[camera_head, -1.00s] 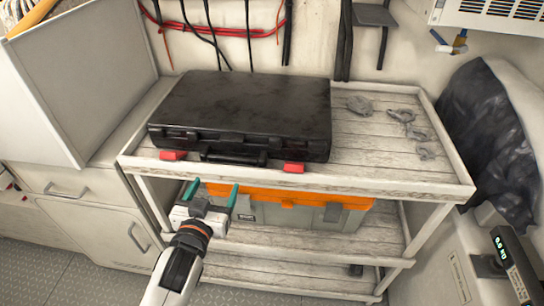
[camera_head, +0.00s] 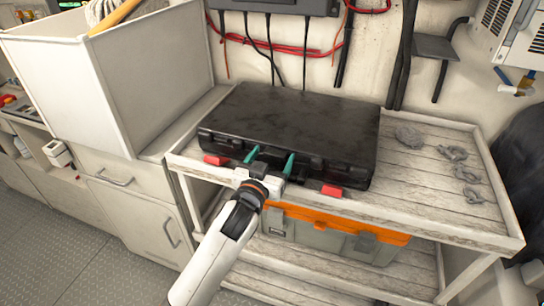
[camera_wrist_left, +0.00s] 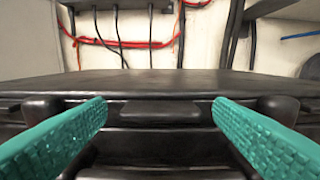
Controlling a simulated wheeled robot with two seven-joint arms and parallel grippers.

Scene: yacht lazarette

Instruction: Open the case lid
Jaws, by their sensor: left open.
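The black case (camera_head: 295,127) lies flat and closed on the top shelf of the wooden rack. Two red latches or tabs show at its front edge, a left one (camera_head: 216,160) and a right one (camera_head: 332,191). My left gripper (camera_head: 270,160) is open at the front of the case, between the red tabs, and hides part of the front and handle. In the left wrist view, its teal fingers (camera_wrist_left: 160,118) are spread in front of the case front (camera_wrist_left: 160,110), with nothing gripped between them. My right gripper is not in view.
An orange and grey toolbox (camera_head: 330,235) stands on the shelf below. Several grey shackle-like pieces (camera_head: 452,153) lie right of the case on the top shelf (camera_head: 400,205). A white box-like panel (camera_head: 150,75) stands to the left. Cables hang on the wall behind.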

